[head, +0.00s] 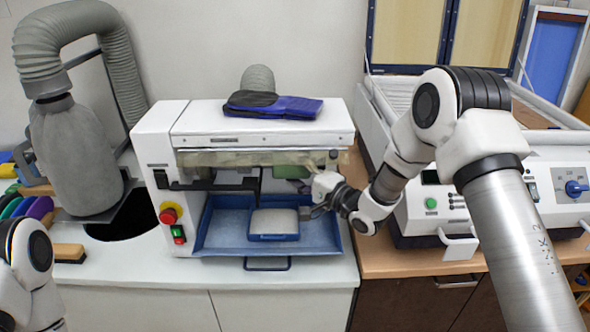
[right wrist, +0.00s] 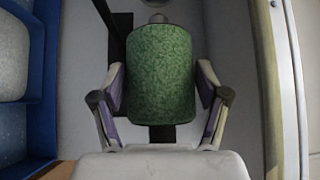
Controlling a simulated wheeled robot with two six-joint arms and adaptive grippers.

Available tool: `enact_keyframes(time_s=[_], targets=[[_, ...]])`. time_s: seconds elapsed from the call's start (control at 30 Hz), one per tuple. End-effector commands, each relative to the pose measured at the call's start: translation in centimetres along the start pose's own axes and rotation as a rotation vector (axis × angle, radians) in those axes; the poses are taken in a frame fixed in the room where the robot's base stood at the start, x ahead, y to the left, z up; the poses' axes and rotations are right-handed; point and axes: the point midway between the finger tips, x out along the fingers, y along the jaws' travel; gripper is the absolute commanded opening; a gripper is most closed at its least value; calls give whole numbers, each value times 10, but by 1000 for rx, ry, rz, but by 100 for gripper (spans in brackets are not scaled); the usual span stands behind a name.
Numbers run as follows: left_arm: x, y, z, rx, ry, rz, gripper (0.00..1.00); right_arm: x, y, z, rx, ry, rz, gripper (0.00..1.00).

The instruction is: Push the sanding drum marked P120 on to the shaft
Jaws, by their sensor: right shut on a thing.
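A green, grainy sanding drum (right wrist: 160,75) sits between the two fingers of my right gripper (right wrist: 161,88) in the right wrist view. The fingers are shut on its sides. In the head view the drum (head: 290,172) shows small under the hood of the white sanding machine (head: 253,120), and my right gripper (head: 312,187) reaches in from the right. A small grey nub shows just past the drum's far end in the wrist view; I cannot tell whether it is the shaft. No P120 mark is readable. My left arm shows at the lower left; its gripper is out of view.
A blue tray (head: 222,238) below the hood holds a smaller blue box with a pale top (head: 274,224). A dark bracket (head: 215,186) crosses the opening left of the drum. Blue-black insoles (head: 272,105) lie on the machine. Another machine with a knob (head: 548,190) stands right.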

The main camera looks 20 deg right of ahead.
Motion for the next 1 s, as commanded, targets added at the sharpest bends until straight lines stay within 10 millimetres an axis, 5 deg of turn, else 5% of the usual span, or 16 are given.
enact_keyframes(time_s=[1.0], targets=[[2, 0, 0, 0, 0, 0, 46, 6, -1, 10, 0, 0, -1, 33]])
